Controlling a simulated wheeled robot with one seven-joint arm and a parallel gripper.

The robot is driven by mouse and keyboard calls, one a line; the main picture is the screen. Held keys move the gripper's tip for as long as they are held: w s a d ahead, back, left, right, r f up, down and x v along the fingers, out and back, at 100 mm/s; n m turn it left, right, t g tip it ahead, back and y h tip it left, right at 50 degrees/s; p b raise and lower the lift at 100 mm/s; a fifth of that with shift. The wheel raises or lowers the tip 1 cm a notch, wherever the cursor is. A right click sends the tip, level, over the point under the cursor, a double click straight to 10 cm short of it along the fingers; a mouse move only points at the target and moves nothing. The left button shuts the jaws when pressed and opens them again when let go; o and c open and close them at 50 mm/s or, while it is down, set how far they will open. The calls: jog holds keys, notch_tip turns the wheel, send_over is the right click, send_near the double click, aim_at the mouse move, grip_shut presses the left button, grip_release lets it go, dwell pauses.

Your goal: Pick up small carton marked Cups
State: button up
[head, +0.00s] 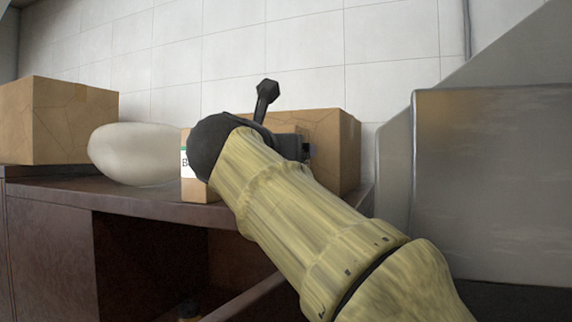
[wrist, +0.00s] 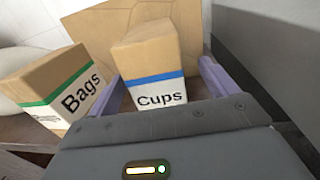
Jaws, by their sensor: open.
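The small carton marked Cups (wrist: 152,57) is brown with a blue stripe and a white label. It stands upright in the wrist view, between the two purple fingers of my gripper (wrist: 161,76). The fingers are open, with one on either side of the carton's lower front. I cannot tell how far they reach along its sides. In the head view my arm hides the Cups carton and most of the gripper.
A similar carton marked Bags (wrist: 58,88), with a green stripe, stands just left of Cups. A larger carton (head: 335,150) stands behind. A pale rounded sack (head: 135,153) and another large carton (head: 62,120) are further left on the dark counter (head: 100,190). A grey metal unit (head: 495,180) is at right.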

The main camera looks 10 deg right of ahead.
jog(key=p+x, duration=0.2)
jog(key=x, duration=0.1)
jog(key=p+x, duration=0.1)
jog(key=x, duration=0.1)
jog(key=shift+w+a+f+p, duration=0.15)
jog(key=shift+w+f+p, duration=0.15)
jog(key=shift+w+p, duration=0.05)
jog(key=shift+s, duration=0.1)
jog(key=shift+a, duration=0.1)
jog(key=shift+c, duration=0.4)
jog(key=c, duration=1.2)
jog(key=shift+o, duration=0.2)
